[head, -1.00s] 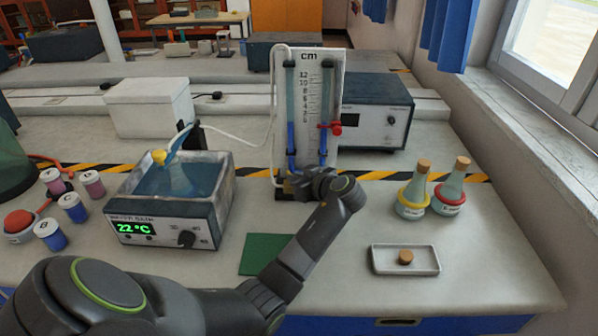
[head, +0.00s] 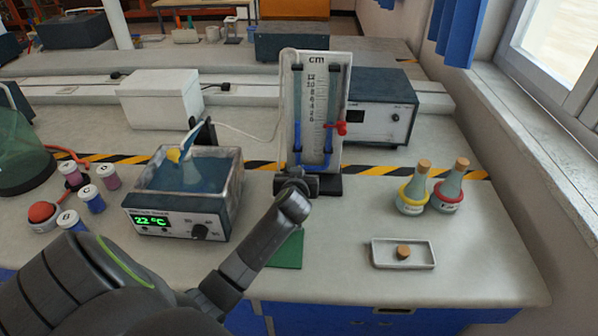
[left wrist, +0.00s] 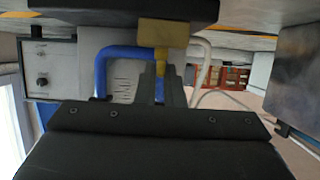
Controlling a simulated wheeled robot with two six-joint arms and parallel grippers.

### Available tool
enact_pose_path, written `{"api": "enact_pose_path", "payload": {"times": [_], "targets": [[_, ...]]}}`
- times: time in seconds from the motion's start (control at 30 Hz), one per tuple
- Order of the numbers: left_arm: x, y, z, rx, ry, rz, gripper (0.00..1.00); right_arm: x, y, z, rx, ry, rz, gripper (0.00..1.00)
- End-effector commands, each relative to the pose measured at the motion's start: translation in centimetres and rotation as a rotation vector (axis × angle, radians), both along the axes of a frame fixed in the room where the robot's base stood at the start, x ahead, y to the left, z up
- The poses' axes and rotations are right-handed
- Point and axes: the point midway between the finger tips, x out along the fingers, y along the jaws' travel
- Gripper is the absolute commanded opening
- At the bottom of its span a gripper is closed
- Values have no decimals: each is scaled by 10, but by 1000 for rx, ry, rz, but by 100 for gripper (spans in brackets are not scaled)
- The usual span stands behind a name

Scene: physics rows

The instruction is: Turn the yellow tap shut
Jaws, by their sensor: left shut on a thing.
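The yellow tap (left wrist: 165,34) shows in the left wrist view, a block with a thin stem beside the blue tubing (left wrist: 122,52). My left gripper (left wrist: 162,80) is shut on its stem. In the head view my left gripper (head: 296,182) is at the foot of the manometer (head: 316,62), a white board with a cm scale and a blue-filled U-tube. There the gripper hides the yellow tap. The handle's angle is hard to tell. A red tap (head: 341,128) is on the manometer's right limb. My right gripper is out of view.
A water bath (head: 180,222) reading 22 °C stands left of the manometer. A grey instrument (head: 385,120) stands behind right. Two stoppered flasks (head: 412,190) and a white tray (head: 425,263) are on the right. A green mat (head: 287,250) lies in front.

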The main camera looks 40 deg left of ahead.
Motion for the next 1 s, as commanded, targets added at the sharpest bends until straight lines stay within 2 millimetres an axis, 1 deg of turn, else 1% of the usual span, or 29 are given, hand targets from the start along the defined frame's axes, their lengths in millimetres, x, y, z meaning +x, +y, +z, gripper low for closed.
{"api": "enact_pose_path", "payload": {"times": [0.5,0.53,0.6,0.87,1.0], "targets": [[0,1,0,2,-1,-20,0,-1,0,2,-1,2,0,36],[0,1,0,2,-1,-20,11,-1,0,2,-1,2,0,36],[0,1,0,1,-1,-20,17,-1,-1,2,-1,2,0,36],[0,0,0,1,0,-19,17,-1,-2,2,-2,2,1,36],[-6,-3,2,0,0,-19,17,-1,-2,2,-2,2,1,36]]}}
